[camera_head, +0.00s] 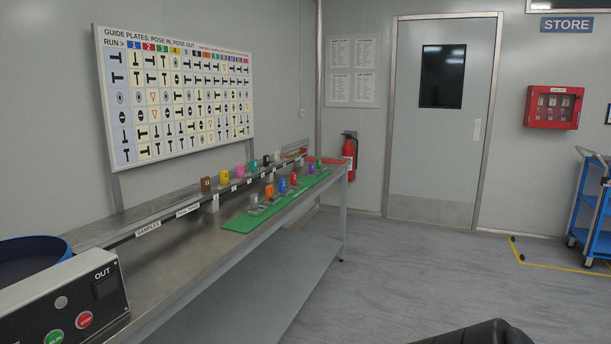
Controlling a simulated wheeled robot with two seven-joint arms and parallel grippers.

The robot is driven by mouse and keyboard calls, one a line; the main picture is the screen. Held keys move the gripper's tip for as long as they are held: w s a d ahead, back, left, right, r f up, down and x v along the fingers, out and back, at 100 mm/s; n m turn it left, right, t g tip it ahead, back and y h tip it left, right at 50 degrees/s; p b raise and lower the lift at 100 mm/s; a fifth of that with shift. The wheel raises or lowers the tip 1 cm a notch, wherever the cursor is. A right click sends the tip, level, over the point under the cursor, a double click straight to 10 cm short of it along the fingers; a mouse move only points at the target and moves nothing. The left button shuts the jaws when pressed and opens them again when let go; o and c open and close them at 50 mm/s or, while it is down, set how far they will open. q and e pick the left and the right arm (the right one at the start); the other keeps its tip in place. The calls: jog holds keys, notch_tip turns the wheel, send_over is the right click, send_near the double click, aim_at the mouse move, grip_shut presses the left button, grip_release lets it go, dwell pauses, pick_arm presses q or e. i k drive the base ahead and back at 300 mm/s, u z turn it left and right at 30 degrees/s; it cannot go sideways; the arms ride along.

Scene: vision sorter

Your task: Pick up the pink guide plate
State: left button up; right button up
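A small pink plate (240,171) stands upright in the row at the back of the steel bench, between a yellow plate (224,176) and a green plate (254,166). It is small and far off, so its shape and any marking are hard to make out. No gripper is near it. A dark rounded part at the bottom right edge looks like a piece of my own arm. No gripper fingers show in this view.
A brown plate (206,184) stands left of the yellow one. A green mat (243,224) in front carries several coloured pieces, including an orange one (269,192). A control box (62,300) and blue bowl (30,250) occupy the near bench end. Floor right of the bench is clear.

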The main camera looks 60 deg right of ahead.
aim_at(241, 176)
jog(key=z, duration=2.1)
jog(key=i, duration=0.45)
jog(key=z, duration=1)
jog(key=i, duration=1.25)
jog(key=u, duration=0.55)
jog(key=i, duration=1.05)
jog(key=u, duration=0.95)
